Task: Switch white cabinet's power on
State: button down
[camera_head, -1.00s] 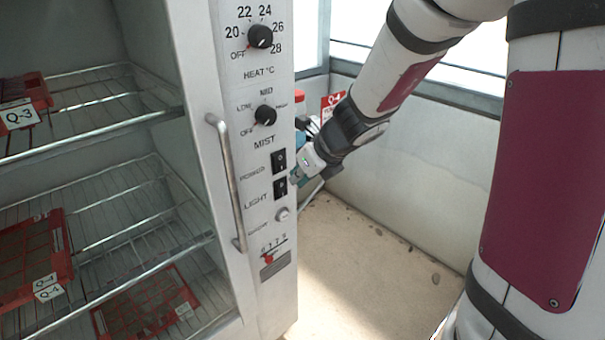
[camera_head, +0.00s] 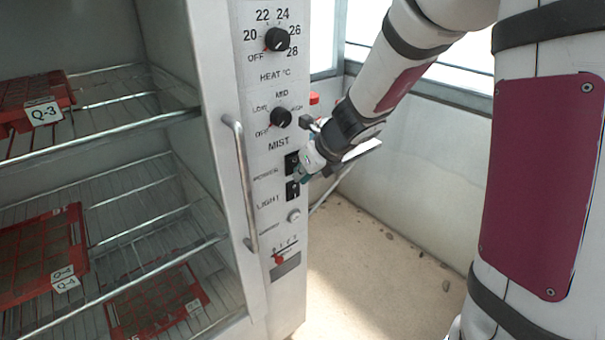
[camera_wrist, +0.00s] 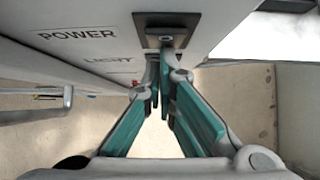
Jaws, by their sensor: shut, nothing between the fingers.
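The white cabinet (camera_head: 225,200) has a control panel down its right front edge. The black power switch (camera_head: 290,164) sits beside the word POWER, above the black light switch (camera_head: 293,191). My gripper (camera_head: 301,176) is at the panel, just right of and below the power switch. In the wrist view the power switch (camera_wrist: 165,38) has a dark frame with a grey rocker. There my gripper (camera_wrist: 158,66) is shut and empty, its fingertips just below the rocker. I cannot tell whether they touch it. The fingers hide part of the light switch area.
The heat knob (camera_head: 277,39) and mist knob (camera_head: 281,117) are above the switches. A round button (camera_head: 294,215) and a red slider (camera_head: 279,259) are below. A vertical door handle (camera_head: 241,185) stands left of the panel.

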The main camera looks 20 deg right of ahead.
jog(key=shift+r, duration=0.15)
jog(key=shift+r+p, duration=0.7)
jog(key=shift+p, duration=0.25)
